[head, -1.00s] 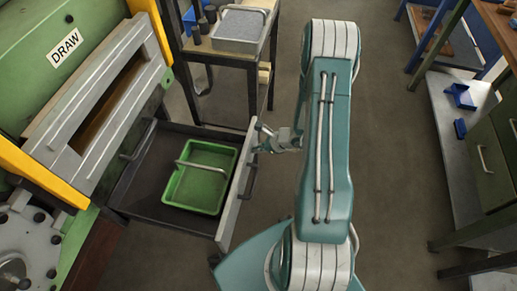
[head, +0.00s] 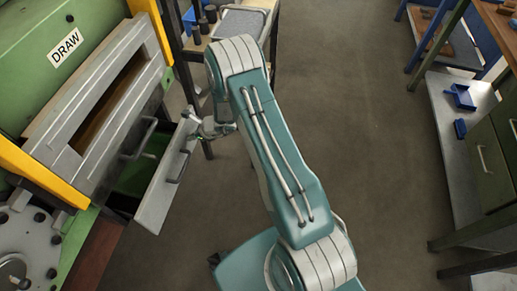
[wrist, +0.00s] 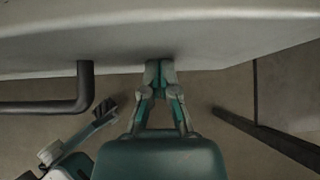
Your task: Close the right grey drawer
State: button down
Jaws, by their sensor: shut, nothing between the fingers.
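The grey drawer (head: 158,198) is partly open below the green machine marked DRAW. Its light grey front stands out from the machine, and a dark handle (head: 181,167) is on its outer face. A green tray (head: 132,176) shows partly inside the drawer, mostly hidden by the machine and the front. My gripper (head: 193,118) is at the far end of the drawer front. In the wrist view my gripper (wrist: 160,68) is shut, its fingertips against or very near the front's surface (wrist: 210,40), with the handle (wrist: 75,97) to the left.
A small table with a grey tray (head: 242,22) stands behind my arm. At the right are a shelf (head: 447,125) with blue bins (head: 461,96) and a green cabinet (head: 490,160). The floor between is clear.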

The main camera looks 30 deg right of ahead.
aim_at(170, 137)
jog(key=w+a, duration=0.6)
jog(key=a, duration=0.1)
jog(key=shift+w+a, duration=0.1)
jog(key=shift+w, duration=0.05)
jog(key=shift+w+a+r, duration=0.1)
jog(key=shift+w+a, duration=0.15)
jog(key=shift+w, duration=0.15)
